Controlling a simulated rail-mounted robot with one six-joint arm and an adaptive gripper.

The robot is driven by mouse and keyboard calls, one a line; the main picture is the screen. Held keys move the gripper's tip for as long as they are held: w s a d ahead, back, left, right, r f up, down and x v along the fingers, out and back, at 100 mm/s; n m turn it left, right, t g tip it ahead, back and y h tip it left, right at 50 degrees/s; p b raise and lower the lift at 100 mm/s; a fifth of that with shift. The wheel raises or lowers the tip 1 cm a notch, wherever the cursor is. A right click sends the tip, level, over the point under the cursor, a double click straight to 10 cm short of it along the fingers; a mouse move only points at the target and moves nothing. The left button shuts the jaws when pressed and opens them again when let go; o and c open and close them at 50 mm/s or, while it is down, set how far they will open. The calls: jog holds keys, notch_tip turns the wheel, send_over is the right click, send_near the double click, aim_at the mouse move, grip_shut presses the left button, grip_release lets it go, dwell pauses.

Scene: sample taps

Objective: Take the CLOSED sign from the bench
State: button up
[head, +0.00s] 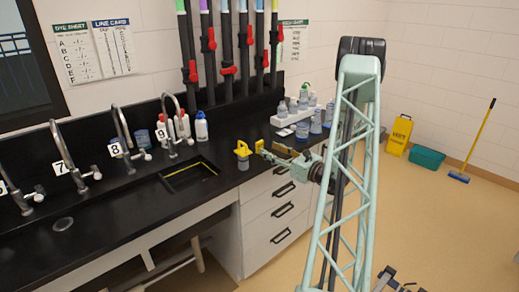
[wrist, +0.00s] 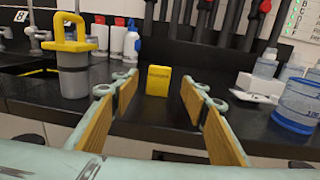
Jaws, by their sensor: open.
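A small yellow block-like sign (wrist: 158,81) stands upright on the black bench in the wrist view, with dark markings too small to read. It appears between the fingers of my gripper (wrist: 156,86), ahead of the fingertips and apart from them. My gripper is open and empty, with wood-coloured pads on its fingers. In the head view my gripper (head: 268,152) reaches left over the bench's front edge. A small yellow patch shows at its fingertips there, but I cannot tell whether it is the sign.
A grey cylinder with a yellow handle (wrist: 71,58) stands left of my gripper; it also shows in the head view (head: 243,156). A blue-banded container (wrist: 300,104) stands at right. Bottles (wrist: 116,40) and a sink (head: 190,177) lie to the left.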

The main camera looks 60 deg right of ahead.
aim_at(261, 145)
jog(key=shift+w+d, duration=0.2)
jog(key=shift+w, duration=0.85)
jog(key=shift+w, duration=0.1)
jog(key=shift+w+d+b, duration=0.2)
jog(key=shift+w+b, duration=0.15)
jog(key=shift+w, duration=0.9)
jog(key=shift+w+d+b, duration=0.15)
jog(key=shift+w+b, duration=0.15)
jog(key=shift+w, duration=0.95)
jog(key=shift+c, duration=0.3)
jog(key=c, duration=0.8)
